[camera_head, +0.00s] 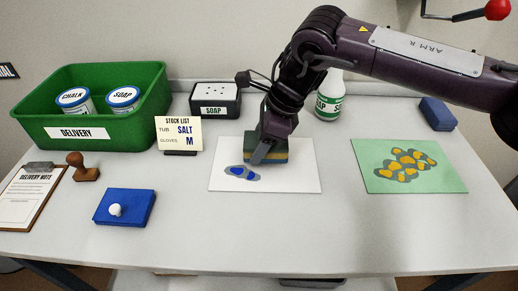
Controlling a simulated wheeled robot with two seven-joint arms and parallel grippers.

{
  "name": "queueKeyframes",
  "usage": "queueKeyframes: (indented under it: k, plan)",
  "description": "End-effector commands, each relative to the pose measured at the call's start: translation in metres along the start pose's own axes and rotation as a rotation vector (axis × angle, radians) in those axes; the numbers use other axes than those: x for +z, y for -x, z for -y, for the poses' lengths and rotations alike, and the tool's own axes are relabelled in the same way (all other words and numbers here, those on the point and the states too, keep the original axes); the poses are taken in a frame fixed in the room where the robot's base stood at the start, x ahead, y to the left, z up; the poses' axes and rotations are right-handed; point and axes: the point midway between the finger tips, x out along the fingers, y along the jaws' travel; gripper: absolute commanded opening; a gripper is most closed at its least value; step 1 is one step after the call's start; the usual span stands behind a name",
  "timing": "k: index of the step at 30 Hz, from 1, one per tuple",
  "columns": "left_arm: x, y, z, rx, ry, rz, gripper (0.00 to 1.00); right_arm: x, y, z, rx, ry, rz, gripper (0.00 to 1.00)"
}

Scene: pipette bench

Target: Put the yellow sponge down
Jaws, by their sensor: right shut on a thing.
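My right gripper (266,146) is shut on the sponge (282,156), which shows a yellow band and a dull green layer. The gripper hides much of the sponge. The sponge is over the back middle of a white sheet (300,180), and I cannot tell whether it touches the sheet. A blue patch with grey edges (240,172) lies on the sheet just in front and left of the sponge. My left gripper is not in view.
A green delivery bin (150,108) holds a chalk tub and a soap tub. A soap box (215,98), a soap bottle (330,95) and a stock card (178,133) stand behind. A yellow-spotted green sheet (450,183) lies right, a blue pad (125,208) left. The front is clear.

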Motion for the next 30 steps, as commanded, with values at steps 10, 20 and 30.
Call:
queueKeyframes:
  k: [10, 20, 30]
  plan:
    - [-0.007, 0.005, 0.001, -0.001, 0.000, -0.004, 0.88, -0.009, -0.021, 0.000, 0.000, 0.001, 0.001, 0.29]
    - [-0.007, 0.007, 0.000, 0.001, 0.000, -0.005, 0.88, -0.010, -0.023, 0.000, 0.001, 0.001, 0.001, 0.75]
    - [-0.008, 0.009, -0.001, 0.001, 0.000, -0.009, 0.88, -0.008, -0.020, 0.000, 0.000, 0.001, 0.001, 0.76]
